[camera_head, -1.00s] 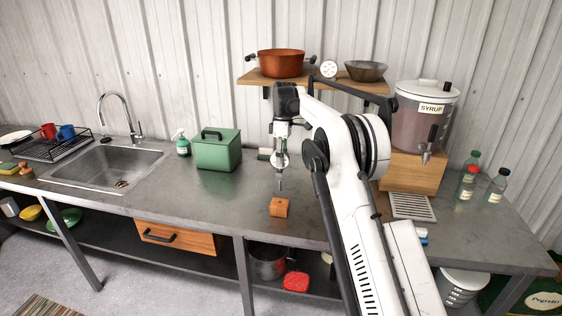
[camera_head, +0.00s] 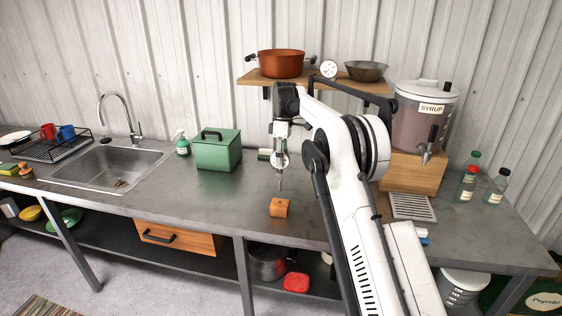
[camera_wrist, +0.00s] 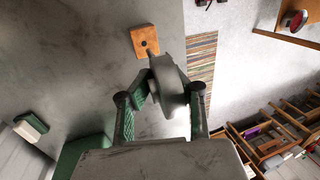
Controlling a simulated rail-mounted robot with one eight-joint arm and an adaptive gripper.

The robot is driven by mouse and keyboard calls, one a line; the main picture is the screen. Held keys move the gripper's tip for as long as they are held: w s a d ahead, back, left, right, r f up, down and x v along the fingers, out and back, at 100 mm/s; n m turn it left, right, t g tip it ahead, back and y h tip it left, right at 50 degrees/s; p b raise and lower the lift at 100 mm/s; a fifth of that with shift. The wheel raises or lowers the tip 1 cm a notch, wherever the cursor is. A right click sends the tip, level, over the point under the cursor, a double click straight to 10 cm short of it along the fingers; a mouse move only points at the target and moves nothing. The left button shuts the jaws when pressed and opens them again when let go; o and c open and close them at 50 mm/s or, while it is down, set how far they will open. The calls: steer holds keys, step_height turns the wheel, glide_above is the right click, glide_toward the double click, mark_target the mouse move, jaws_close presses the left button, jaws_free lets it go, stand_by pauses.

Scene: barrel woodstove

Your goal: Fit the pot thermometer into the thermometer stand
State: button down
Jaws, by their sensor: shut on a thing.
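The pot thermometer (camera_head: 280,160) is held upright in my gripper (camera_head: 280,150), its thin probe (camera_head: 280,183) pointing down above the counter. In the wrist view my gripper (camera_wrist: 160,100) is shut on the thermometer's grey round head (camera_wrist: 170,88). The thermometer stand is a small orange wooden block (camera_head: 279,207) on the counter. In the wrist view the block (camera_wrist: 145,41) shows a dark hole in its top, just beyond the thermometer. The probe tip appears above and slightly behind the block, apart from it; the exact gap is hard to tell.
A green box (camera_head: 217,150) and a spray bottle (camera_head: 182,146) stand to the left. A syrup dispenser (camera_head: 424,115) on a wooden stand is to the right. A shelf (camera_head: 318,84) with an orange pot hangs behind my gripper. The counter around the block is clear.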

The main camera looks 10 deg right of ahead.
steer(key=shift+f+b, duration=3.05)
steer(key=shift+f, duration=2)
steer(key=c, duration=1.5)
jaws_free()
steer(key=shift+c, duration=0.2)
step_height(320, 180, up, 10)
